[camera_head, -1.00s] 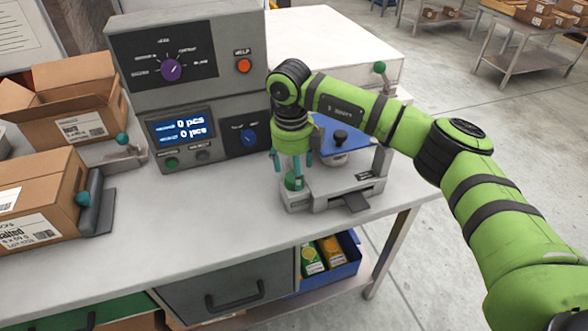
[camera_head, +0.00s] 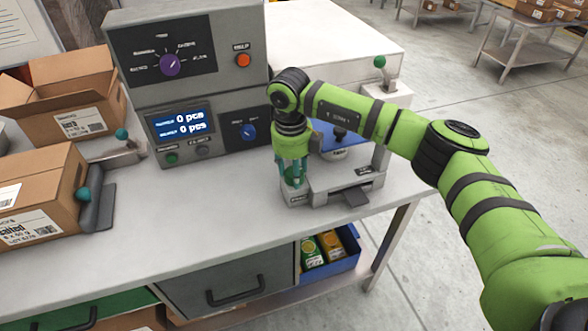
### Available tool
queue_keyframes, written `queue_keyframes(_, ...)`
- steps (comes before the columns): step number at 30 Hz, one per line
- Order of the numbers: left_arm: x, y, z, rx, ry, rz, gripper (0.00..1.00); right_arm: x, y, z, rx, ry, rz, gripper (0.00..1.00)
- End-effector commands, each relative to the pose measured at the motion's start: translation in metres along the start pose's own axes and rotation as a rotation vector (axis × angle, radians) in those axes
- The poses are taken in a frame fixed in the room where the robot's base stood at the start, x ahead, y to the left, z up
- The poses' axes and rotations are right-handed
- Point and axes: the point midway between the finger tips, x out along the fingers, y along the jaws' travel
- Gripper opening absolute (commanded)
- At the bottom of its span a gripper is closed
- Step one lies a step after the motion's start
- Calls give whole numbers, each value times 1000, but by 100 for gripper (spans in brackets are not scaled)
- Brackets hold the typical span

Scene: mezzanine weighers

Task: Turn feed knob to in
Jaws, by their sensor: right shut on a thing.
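A low grey-white device (camera_head: 325,190) stands on the right part of the bench. At its front left corner is a green knob (camera_head: 293,183), largely covered by the gripper. My right gripper (camera_head: 293,176) points straight down there, its teal fingers shut on the green knob. A blue knob (camera_head: 249,131) with two small labels sits on the grey control cabinet, apart from the gripper. A purple knob (camera_head: 170,65) with several labels is above it. The labels are too small to read, so I cannot tell which knob is marked feed. My left gripper is not in view.
The cabinet (camera_head: 190,92) has a lit display (camera_head: 180,122) and an orange button (camera_head: 243,60). The bench front (camera_head: 190,225) is clear. A blue bin (camera_head: 345,262) with cartons is below.

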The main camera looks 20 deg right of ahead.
Motion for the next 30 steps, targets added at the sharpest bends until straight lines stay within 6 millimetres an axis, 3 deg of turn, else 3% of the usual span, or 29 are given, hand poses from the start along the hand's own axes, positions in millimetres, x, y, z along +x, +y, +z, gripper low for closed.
queue_keyframes(11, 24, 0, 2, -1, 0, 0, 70, 6, -1, -3, -197, 0, -1, 13)
queue_keyframes(30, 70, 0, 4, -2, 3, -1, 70, 7, -2, -4, -797, -30, 4, 13)
